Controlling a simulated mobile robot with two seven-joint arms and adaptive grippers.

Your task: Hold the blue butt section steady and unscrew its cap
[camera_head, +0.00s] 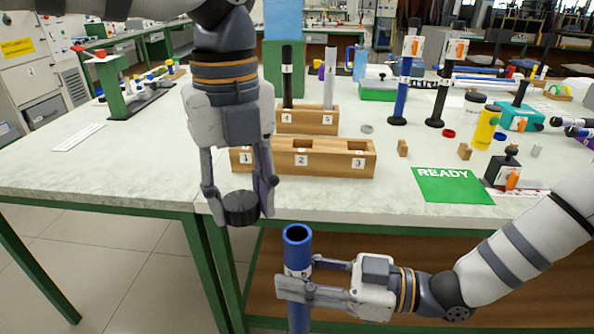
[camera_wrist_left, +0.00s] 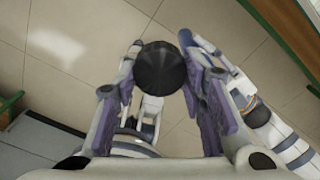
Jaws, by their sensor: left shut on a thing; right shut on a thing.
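The blue butt section (camera_head: 297,252) stands upright in front of the table edge, with its open, hollow top facing up. My right gripper (camera_head: 296,282) is shut around it below the rim, coming from the right. The black round cap (camera_head: 241,208) is apart from the section, above and to the left of its top. My left gripper (camera_head: 240,200) points down and is shut on the cap's sides. In the left wrist view the cap (camera_wrist_left: 160,69) sits between the two fingers. The lower part of the blue section runs out of the head view.
A wooden block (camera_head: 305,160) with slots numbered 1 to 3 stands behind the left gripper. A second block (camera_head: 306,121) behind it holds a black and a grey rod. A green READY card (camera_head: 452,186) lies right. Blue and black stands rise further back.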

